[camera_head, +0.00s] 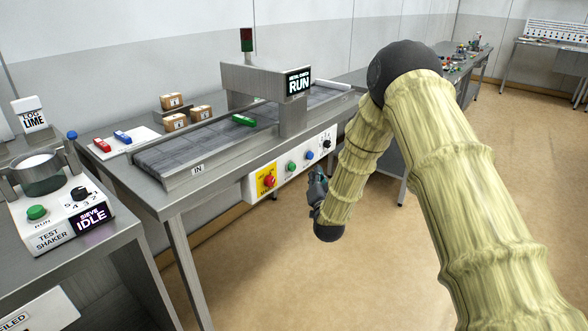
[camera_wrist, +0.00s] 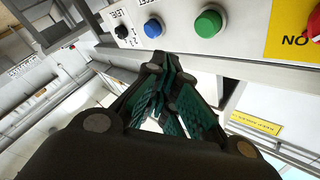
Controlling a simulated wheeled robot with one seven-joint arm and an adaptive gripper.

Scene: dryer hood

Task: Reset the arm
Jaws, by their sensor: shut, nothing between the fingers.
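My arm, in a ribbed yellow-green cover, reaches across the right of the head view and bends down at its dark elbow. My gripper (camera_head: 317,186) hangs in front of the metal-check machine's control panel (camera_head: 256,187), mostly hidden behind my wrist. In the wrist view my gripper (camera_wrist: 170,62) is shut and empty. Its teal fingers meet below the blue button (camera_wrist: 153,28) and the green button (camera_wrist: 208,23). I cannot tell whether the fingertips touch the panel.
The conveyor (camera_head: 190,150) carries a green block (camera_head: 243,120) by the arch, whose screen (camera_head: 298,82) reads RUN. Boxes (camera_head: 175,122) and a white tray (camera_head: 122,139) stand behind it. A test shaker (camera_head: 60,225) reading IDLE stands at left. The floor (camera_head: 270,285) below my gripper is clear.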

